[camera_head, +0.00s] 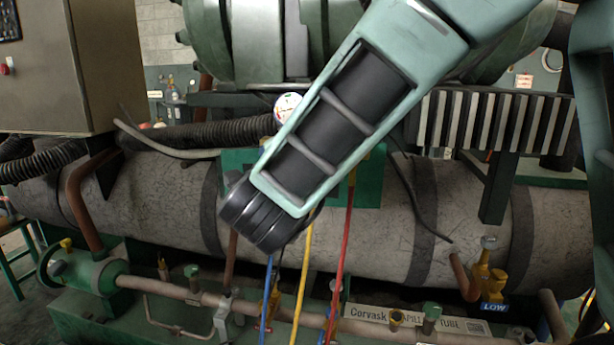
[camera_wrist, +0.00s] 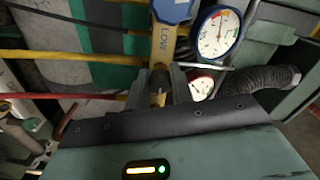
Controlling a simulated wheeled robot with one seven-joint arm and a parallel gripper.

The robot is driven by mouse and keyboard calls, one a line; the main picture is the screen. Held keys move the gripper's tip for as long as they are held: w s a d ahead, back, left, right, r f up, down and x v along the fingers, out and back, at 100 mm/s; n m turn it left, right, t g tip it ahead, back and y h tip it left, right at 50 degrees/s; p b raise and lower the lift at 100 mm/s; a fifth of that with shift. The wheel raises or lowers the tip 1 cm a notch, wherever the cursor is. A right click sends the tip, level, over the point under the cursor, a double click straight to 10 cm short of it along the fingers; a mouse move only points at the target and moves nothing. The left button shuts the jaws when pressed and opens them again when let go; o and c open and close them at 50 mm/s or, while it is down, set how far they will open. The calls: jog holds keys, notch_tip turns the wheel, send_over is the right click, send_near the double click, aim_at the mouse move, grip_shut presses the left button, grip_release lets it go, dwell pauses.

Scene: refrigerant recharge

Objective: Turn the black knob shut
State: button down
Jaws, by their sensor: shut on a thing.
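In the wrist view, the two grey fingers of my gripper (camera_wrist: 159,88) are closed on a small dark knob (camera_wrist: 158,98), which I take to be the black knob. Little of it shows, as the fingers and my wrist housing cover it. In the head view, my forearm hides the gripper and the knob, and only a white gauge (camera_head: 288,107) shows beside the arm.
A blue hose (camera_head: 267,292), a yellow hose (camera_head: 302,285) and a red hose (camera_head: 342,265) hang below my arm. A large grey cylinder (camera_head: 400,225) lies behind them. A grey cabinet (camera_head: 65,70) stands at the left. A black corrugated hose (camera_wrist: 250,79) runs at the right in the wrist view.

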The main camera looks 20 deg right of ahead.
jog(key=shift+f+m+b, duration=0.15)
jog(key=shift+m+b, duration=0.45)
jog(key=shift+b, duration=0.05)
jog(key=c, duration=1.2)
grip_release()
jog(key=v, duration=1.7)
jog(key=shift+s, duration=0.2)
jog(key=shift+w+a, duration=0.1)
jog(key=shift+a, duration=0.1)
